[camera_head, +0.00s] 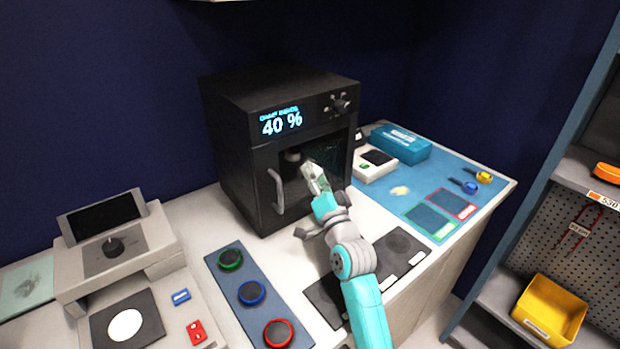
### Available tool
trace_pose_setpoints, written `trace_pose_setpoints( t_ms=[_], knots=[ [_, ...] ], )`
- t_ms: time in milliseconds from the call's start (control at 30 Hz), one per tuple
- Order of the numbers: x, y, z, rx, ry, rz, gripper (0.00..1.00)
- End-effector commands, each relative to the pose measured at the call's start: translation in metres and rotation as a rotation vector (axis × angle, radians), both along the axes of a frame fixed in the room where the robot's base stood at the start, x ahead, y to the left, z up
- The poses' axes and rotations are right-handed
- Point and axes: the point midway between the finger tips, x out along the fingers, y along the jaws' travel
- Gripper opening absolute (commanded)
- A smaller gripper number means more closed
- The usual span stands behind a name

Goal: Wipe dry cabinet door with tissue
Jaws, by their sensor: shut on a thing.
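The black dry cabinet (240,150) stands at the back of the bench, with a lit display reading 40 %. Its front door (265,212) has a grey vertical handle (277,192) at the left and a dark window through which a small object shows faintly. My gripper (314,172) is in front of the door's window, right of the handle. It is shut on a small pale thing that looks like the tissue (317,179). I cannot tell whether the tissue touches the door. My gripper and arm hide the lower right of the door.
A blue strip with green, blue and red round buttons (251,293) lies in front of the cabinet. A teal box (401,143) and a white device (375,165) stand to its right on a blue mat (410,200). A console (117,250) is at the left. A yellow bin (549,310) sits on the right shelf.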

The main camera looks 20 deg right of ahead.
Motion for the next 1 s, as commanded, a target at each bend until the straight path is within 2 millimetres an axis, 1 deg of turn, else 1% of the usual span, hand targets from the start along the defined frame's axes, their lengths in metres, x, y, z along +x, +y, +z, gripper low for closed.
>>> trace_pose_setpoints(
  t_ms=[100,300,500,633,1000],
  knots=[
    [0.004,-0.01,0.0,0.002,-0.001,-0.002,0.16],
    [0.009,-0.022,0.0,0.001,0.0,-0.001,0.16],
    [0.011,-0.025,0.0,0.0,0.0,0.0,0.16],
    [0.009,-0.019,0.0,0.001,0.0,0.002,0.16],
    [-0.001,0.007,0.0,0.001,0.0,0.002,0.16]
  ],
)
